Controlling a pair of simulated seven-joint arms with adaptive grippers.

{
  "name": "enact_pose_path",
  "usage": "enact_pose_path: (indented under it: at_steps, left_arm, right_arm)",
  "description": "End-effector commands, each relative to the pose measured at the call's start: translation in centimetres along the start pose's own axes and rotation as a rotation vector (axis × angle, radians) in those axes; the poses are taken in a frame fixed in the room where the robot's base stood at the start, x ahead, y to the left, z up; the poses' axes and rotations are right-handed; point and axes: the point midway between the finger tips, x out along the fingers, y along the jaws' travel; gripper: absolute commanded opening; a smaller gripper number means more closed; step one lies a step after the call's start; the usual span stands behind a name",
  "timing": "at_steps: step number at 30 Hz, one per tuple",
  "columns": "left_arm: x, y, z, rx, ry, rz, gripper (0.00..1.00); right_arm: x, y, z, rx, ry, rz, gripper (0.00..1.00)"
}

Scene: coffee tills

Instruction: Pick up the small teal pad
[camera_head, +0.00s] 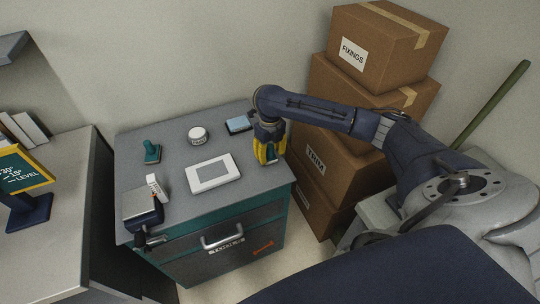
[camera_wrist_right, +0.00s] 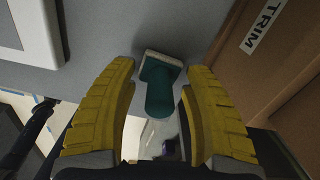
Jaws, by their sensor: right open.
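A teal piece (camera_wrist_right: 160,90) with a rounded handle and a flat, pale-edged end lies between the fingers of my right gripper (camera_wrist_right: 163,110) in the right wrist view. The fingers stand apart on both sides of it; I cannot tell if either touches it. In the head view the right gripper (camera_head: 269,152) is at the right edge of the grey cabinet top, with a bit of teal showing between its yellow fingers. The left gripper is out of view.
Stacked cartons (camera_head: 330,140) stand close to the right. A left counter (camera_head: 60,220) holds a sign.

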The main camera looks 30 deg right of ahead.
Motion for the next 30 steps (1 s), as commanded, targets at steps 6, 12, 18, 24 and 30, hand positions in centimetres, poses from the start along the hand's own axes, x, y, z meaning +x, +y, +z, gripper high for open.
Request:
enact_pose_path:
  at_steps: [6, 12, 18, 24, 30]
  left_arm:
    - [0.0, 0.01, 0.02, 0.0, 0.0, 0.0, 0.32]
    - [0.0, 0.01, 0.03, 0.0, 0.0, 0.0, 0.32]
    - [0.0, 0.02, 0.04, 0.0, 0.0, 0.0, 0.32]
    - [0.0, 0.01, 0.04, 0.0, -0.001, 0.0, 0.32]
    - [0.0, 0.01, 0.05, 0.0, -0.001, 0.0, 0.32]
  right_arm:
    - [-0.01, 0.0, -0.01, 0.0, 0.0, 0.0, 0.41]
    - [-0.01, 0.0, -0.01, 0.0, 0.0, 0.0, 0.18]
    - [-0.02, -0.01, -0.01, 0.0, 0.0, 0.0, 0.0]
    - [-0.03, -0.01, 0.0, 0.0, 0.0, -0.001, 0.0]
    - [-0.15, -0.01, 0.01, 0.0, 0.0, -0.001, 0.0]
